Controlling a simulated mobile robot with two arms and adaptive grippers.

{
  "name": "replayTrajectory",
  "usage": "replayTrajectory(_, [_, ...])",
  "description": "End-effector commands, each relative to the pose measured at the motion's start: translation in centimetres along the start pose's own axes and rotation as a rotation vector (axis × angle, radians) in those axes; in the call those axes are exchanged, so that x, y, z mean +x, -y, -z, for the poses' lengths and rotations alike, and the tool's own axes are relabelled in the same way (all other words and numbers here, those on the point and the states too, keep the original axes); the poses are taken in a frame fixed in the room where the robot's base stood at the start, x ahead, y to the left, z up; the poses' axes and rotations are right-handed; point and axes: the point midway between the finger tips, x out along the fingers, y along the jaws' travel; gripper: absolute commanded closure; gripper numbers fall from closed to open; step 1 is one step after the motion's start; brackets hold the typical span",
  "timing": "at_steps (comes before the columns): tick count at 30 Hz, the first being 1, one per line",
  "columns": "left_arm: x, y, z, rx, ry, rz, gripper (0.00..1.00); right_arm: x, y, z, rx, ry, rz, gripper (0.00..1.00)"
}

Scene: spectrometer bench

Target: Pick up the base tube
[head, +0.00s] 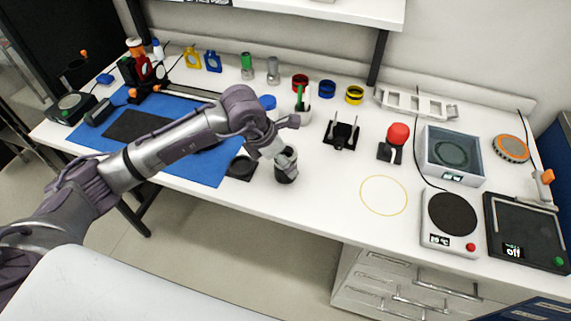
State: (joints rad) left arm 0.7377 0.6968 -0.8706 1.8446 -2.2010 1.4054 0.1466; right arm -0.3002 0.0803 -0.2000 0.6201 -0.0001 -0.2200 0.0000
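A short dark cylinder (287,172), which may be the base tube, stands upright near the front edge of the white bench. My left arm reaches in from the left, and my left gripper (284,160) is right at this cylinder, over its upper part. The fingers are small and partly hidden, so I cannot tell if they are open or touch it. A green-topped tube (247,66) and a grey tube (273,70) stand at the back of the bench. My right gripper is not in view.
A black square plate (241,168) lies left of the cylinder, beside the blue mat (202,171). A black cradle (341,134) and a red-knobbed device (397,140) stand to the right. Bare bench surrounds the yellow circle (384,214). A hotplate (452,213) stands farther right.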

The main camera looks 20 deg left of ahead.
Motion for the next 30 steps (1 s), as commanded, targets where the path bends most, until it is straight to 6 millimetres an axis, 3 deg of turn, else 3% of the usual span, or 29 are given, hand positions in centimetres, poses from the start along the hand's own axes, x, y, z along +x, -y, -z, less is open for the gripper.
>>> replayTrajectory(3, [1.5,-0.3,0.0,-0.003,-0.004,0.003,0.12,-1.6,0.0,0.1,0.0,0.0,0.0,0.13])
replayTrajectory(7, [3.3,-0.3,0.0,-0.001,-0.002,0.003,0.12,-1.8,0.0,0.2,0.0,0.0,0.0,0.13])
replayTrajectory(16, [3.9,-0.4,0.1,0.0,0.0,0.001,0.12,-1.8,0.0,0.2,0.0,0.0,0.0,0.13])
replayTrajectory(30, [3.8,-0.4,0.0,0.0,0.001,0.001,0.88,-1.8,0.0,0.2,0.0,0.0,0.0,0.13])
